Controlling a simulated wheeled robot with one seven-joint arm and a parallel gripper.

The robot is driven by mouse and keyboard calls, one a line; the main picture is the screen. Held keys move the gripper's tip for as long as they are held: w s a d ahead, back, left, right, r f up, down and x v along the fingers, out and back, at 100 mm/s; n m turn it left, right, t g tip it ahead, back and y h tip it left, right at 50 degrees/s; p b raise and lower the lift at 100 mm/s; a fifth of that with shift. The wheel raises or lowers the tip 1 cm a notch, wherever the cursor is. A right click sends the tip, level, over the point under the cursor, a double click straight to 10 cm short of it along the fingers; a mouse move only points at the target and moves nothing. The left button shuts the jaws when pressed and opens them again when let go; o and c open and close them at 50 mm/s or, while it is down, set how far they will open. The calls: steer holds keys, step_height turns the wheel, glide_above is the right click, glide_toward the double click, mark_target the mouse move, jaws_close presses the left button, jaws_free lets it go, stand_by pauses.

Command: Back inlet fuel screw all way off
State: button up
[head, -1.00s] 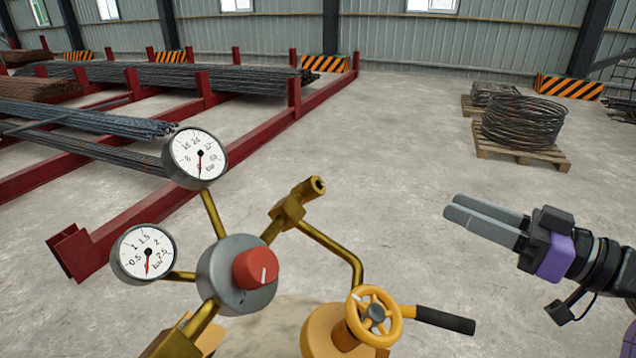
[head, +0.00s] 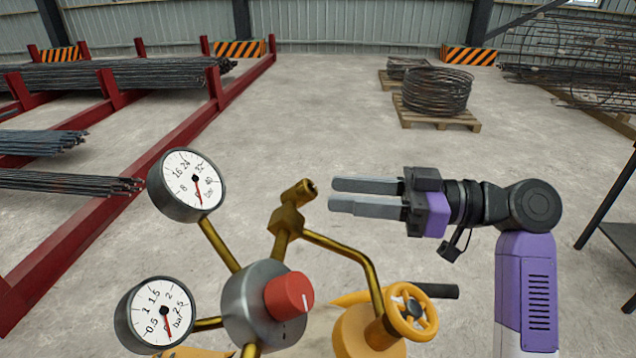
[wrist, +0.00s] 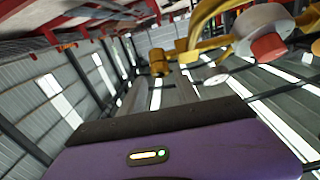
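The regulator with the red knob (head: 290,293) on its round grey body (head: 252,310) is at the lower middle of the head view. The knob's white mark points downward. A high-pressure gauge (head: 187,185) and a low-pressure gauge (head: 155,315) stand on its left. A brass inlet fitting (head: 290,215) joins a bent pipe above the orange handwheel (head: 411,312). My gripper (head: 330,194) is up and to the right of the knob, apart from it, fingers pointing left. It holds nothing visible; its finger gap is unclear. The red knob also shows in the wrist view (wrist: 270,47).
A black-handled bar (head: 430,291) sticks out behind the handwheel. Red racks with rebar (head: 120,75) are at the left. A coil on a pallet (head: 437,90) and a dark table edge (head: 615,235) are at the right. The floor in between is clear.

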mark_target(315, 191)
steer(key=shift+p+x, duration=0.5)
steer(key=shift+x, duration=1.5)
jaws_close()
